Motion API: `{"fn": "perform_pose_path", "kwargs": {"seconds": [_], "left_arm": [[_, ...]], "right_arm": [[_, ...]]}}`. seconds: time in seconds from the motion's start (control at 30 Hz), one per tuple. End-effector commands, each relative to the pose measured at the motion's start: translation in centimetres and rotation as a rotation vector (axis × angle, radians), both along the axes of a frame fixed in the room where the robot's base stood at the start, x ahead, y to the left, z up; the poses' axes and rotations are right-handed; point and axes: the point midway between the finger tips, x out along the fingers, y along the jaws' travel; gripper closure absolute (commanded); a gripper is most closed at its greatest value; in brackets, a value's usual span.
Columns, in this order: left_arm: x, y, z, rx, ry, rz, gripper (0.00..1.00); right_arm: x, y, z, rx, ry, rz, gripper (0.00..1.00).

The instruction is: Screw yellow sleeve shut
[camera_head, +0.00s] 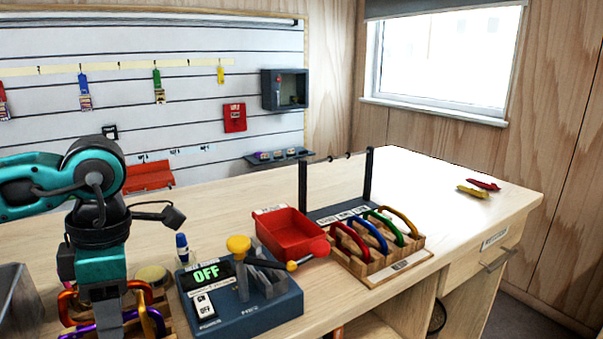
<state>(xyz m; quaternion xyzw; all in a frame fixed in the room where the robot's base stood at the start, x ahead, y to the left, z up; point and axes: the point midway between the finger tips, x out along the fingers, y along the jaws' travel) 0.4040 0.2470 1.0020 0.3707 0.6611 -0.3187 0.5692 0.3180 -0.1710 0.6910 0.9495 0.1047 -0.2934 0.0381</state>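Yellow parts are in several places, and I cannot tell which is the yellow sleeve. A yellow carabiner (401,221) stands at the right end of the wooden rack (388,266), beside green, blue and red ones. A yellow-orange carabiner (152,318) stands in the left rack, near purple and red-orange ones. A yellow knob (238,245) tops the blue-grey device (250,312), whose display reads OFF. My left gripper (108,325) points down over the left rack, in front of its carabiners. Its fingertips are cut off or hidden, so its opening and contact are unclear. My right gripper is out of view.
A red tray (287,236) lies behind the device. A blue-capped bottle (182,248) stands beside it, and a black-posted stand (335,207) behind the right rack. Red and yellow items (478,188) lie at the far right. The tabletop between (440,190) is clear.

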Motion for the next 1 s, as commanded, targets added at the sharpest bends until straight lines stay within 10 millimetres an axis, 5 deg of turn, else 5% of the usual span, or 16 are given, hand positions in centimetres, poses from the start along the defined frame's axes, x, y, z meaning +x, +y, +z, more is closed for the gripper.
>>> {"fn": "perform_pose_path", "kwargs": {"seconds": [0.7,1.0], "left_arm": [[0.0,0.1,-1.3,0.002,-0.002,0.003,0.53],[-1.5,-0.8,-1.3,0.001,0.001,0.000,0.53]], "right_arm": [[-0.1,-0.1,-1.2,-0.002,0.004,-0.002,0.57],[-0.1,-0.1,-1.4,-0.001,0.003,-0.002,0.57]]}}
